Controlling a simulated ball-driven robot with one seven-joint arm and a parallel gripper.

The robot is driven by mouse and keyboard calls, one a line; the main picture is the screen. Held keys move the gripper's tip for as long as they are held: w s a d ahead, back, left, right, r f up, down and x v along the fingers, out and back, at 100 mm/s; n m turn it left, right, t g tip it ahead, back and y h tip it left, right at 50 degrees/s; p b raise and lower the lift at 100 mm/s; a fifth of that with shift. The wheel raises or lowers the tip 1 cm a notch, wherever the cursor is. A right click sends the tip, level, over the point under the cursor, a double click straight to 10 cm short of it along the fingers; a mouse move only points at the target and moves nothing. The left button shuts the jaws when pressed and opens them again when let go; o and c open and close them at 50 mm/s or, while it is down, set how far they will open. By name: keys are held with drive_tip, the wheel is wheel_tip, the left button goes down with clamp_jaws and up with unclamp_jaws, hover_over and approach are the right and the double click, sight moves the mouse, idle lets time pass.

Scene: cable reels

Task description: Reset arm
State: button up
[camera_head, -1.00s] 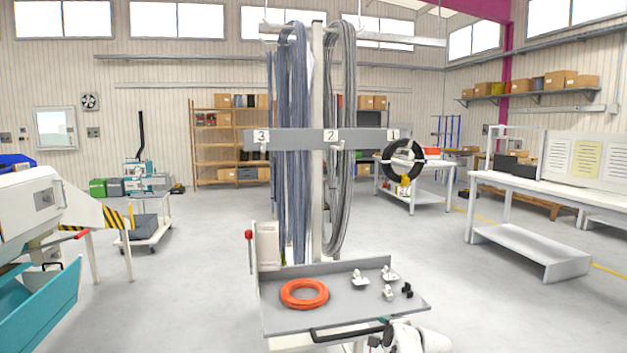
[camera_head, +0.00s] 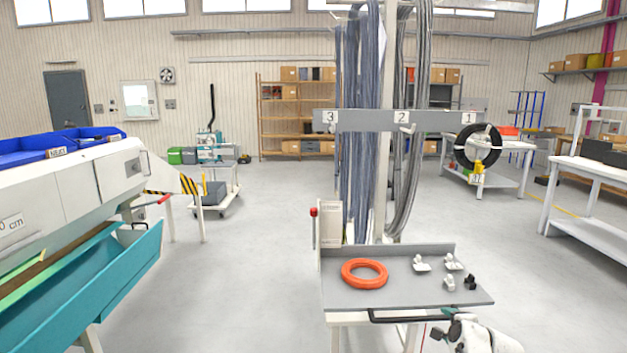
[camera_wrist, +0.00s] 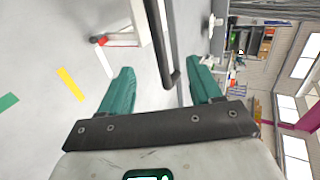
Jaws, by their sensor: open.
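My gripper (camera_head: 443,322) shows at the bottom of the head view, just in front of the cart's front edge and near its black handle (camera_head: 410,320). In the wrist view my gripper (camera_wrist: 168,85) has its two teal fingers spread wide and nothing is held. The black handle (camera_wrist: 162,50) passes across the space between the fingers in that picture; whether it touches them I cannot tell. My white arm is partly cut off by the lower edge of the head view.
The cart's grey top (camera_head: 400,293) carries an orange cable ring (camera_head: 364,273) and several small white and black parts. Grey cable bundles (camera_head: 362,150) hang above from a numbered rack (camera_head: 440,120). A machine with a teal trough (camera_head: 100,290) stands left. Floor between is clear.

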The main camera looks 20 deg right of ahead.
drive_tip(key=s+a+f+n+g+y, duration=0.1)
drive_tip(key=s+a+f+n+g, duration=0.1)
drive_tip(key=s+a+f+n, duration=0.4)
drive_tip(key=s+a+f+n+g+y, duration=0.15)
drive_tip(key=s+a, duration=0.25)
drive_tip(key=s, duration=0.5)
drive_tip(key=s+a+f+n+g, duration=0.2)
drive_tip(key=s+a+f+n, duration=0.15)
drive_tip(key=s+a, duration=0.3)
drive_tip(key=s+a+r+n+g, duration=0.1)
drive_tip(key=s+a+n, duration=0.2)
drive_tip(key=s, duration=0.5)
drive_tip(key=s+a+r+n+g, duration=0.1)
drive_tip(key=s+a+n+g, duration=0.1)
drive_tip(key=s, duration=0.6)
drive_tip(key=s+a+r+n+g, duration=0.1)
drive_tip(key=s+a+n, duration=0.3)
drive_tip(key=s, duration=0.4)
drive_tip(key=shift+s+a+n+g+y+p, duration=0.3)
drive_tip(key=shift+a+n+g+y, duration=0.1)
drive_tip(key=shift+a+g, duration=0.3)
drive_tip(key=shift+c, duration=0.3)
